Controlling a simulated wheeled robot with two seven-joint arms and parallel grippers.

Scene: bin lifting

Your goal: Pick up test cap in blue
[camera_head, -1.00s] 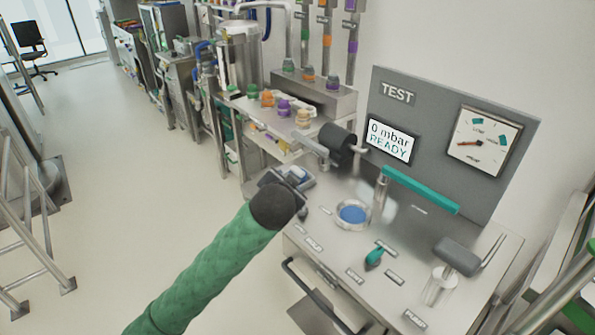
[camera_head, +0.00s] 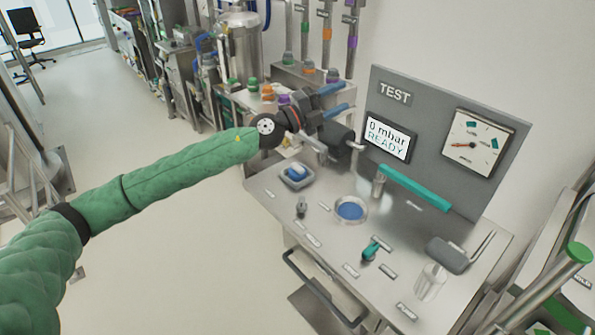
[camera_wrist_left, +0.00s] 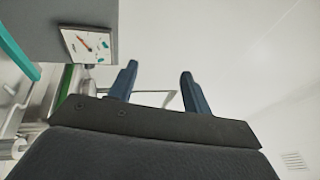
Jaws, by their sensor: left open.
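A blue item (camera_head: 297,171) sits in a small grey tray (camera_head: 293,184) at the left end of the test bench. A flat blue disc (camera_head: 350,211) lies inside a round metal ring on the bench top. I cannot tell for certain which of the two is the test cap. My left gripper (camera_head: 345,98) is raised behind and above the tray, pointing right. Its two blue fingers are apart and empty. In the left wrist view the open fingers (camera_wrist_left: 159,72) have only the wall and part of the gauge panel beyond them. My right gripper does not show.
A grey TEST panel (camera_head: 438,115) with a READY screen and a dial stands at the back of the bench. Coloured caps and pipes are behind my left gripper.

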